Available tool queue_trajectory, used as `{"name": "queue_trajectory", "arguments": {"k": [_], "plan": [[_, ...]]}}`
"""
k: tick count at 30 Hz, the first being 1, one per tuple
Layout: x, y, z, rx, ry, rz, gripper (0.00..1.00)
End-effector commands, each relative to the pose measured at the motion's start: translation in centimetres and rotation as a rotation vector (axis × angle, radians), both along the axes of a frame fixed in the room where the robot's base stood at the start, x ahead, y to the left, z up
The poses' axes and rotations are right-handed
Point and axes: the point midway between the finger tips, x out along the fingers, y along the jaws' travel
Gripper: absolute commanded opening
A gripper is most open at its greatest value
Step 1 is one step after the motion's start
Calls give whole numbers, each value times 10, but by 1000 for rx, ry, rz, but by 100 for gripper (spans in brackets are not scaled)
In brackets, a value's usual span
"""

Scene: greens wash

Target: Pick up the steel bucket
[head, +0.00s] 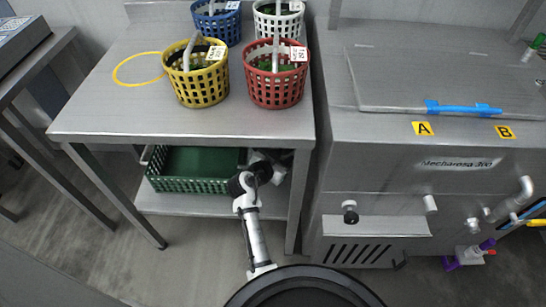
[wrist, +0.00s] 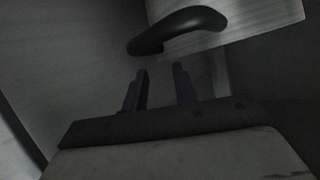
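A brushed-steel surface with a black curved handle, which looks like part of the steel bucket (wrist: 262,18), shows at the top of the wrist view. The black handle (wrist: 178,27) lies just ahead of my fingertips, apart from them. My gripper (wrist: 160,80) is open, with two dark fingers and an empty gap between them. In the head view my arm reaches under the steel table, towards the right end of the lower shelf. My wrist hides most of what is there, and the bucket cannot be made out clearly.
A green crate (head: 195,185) stands on the lower shelf (head: 165,204), left of my arm. A table leg (head: 298,200) is close on the right. Yellow (head: 200,88), red (head: 274,90), blue (head: 217,25) and white (head: 279,25) baskets stand on the table top (head: 120,105).

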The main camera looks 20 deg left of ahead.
Motion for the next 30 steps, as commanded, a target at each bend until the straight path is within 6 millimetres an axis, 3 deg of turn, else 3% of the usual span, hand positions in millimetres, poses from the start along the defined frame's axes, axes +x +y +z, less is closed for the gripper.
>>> {"name": "queue_trajectory", "arguments": {"k": [9,18,25,30], "plan": [[39,-11,-18,0,0,-2,28],[44,-13,-19,0,0,0,28],[44,-13,-19,0,0,0,0],[44,-13,-19,0,1,-1,0]]}}
